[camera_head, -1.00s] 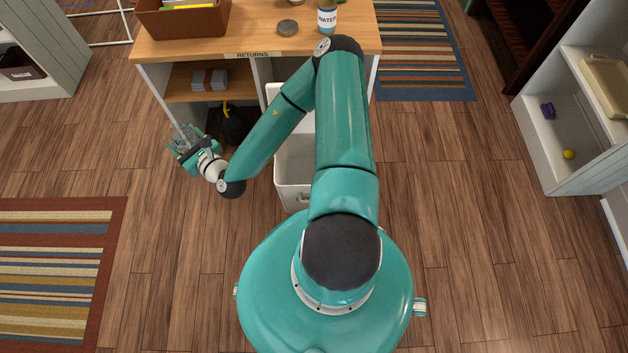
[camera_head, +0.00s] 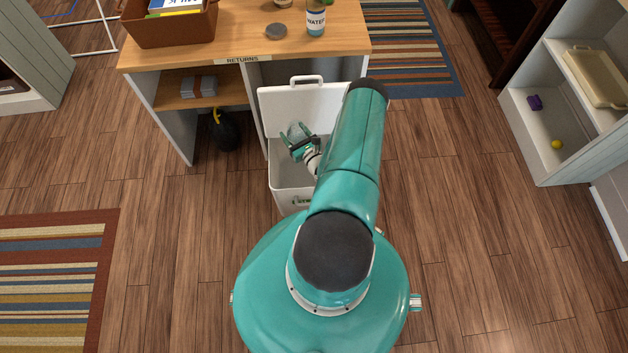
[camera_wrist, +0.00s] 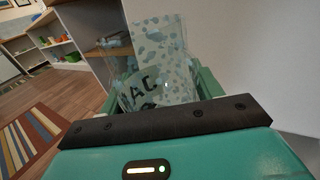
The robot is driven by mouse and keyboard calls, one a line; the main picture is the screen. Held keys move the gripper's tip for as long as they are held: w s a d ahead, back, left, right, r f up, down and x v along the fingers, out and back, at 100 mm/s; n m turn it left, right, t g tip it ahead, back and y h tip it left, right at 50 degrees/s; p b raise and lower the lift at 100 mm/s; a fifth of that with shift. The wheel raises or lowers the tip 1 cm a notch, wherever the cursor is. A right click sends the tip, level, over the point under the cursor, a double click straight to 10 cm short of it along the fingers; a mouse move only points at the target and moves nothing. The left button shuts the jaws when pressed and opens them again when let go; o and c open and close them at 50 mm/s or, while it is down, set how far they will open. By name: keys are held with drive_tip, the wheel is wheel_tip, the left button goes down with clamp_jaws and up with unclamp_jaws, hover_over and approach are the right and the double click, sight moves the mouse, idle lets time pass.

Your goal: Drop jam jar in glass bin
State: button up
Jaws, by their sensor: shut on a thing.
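The white bin (camera_head: 276,182) stands on the floor by the counter, its lid (camera_head: 292,108) raised at the back. A small label on its front is too small to read. My gripper (camera_head: 298,142) is over the bin's opening, in front of the raised lid; how high it is above the rim I cannot tell. It is shut on the jam jar (camera_head: 296,130), which looks like clear glass. In the wrist view the jar (camera_wrist: 163,62) is see-through with pale blue patches and some dark lettering, between the green fingers (camera_wrist: 160,88).
The counter marked RETURNS (camera_head: 190,56) is behind the bin, with a brown box (camera_head: 172,30), a dark disc (camera_head: 276,31) and a water bottle (camera_head: 316,18) on top. A dark rounded object (camera_head: 225,132) sits under it. Floor to the right is clear.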

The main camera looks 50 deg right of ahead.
drive_tip(key=s+d+f, duration=0.4)
drive_tip(key=f, duration=0.4)
drive_tip(key=shift+s+d+f, duration=0.15)
drive_tip(key=shift+s+d, duration=0.1)
drive_tip(key=shift+s, duration=0.05)
drive_tip(key=o, duration=1.3)
drive_tip(key=shift+c, duration=0.2)
drive_tip(key=v, duration=1.3)
drive_tip(key=shift+s, duration=0.4)
drive_tip(key=shift+a+r, duration=0.1)
drive_tip(key=shift+r, duration=0.1)
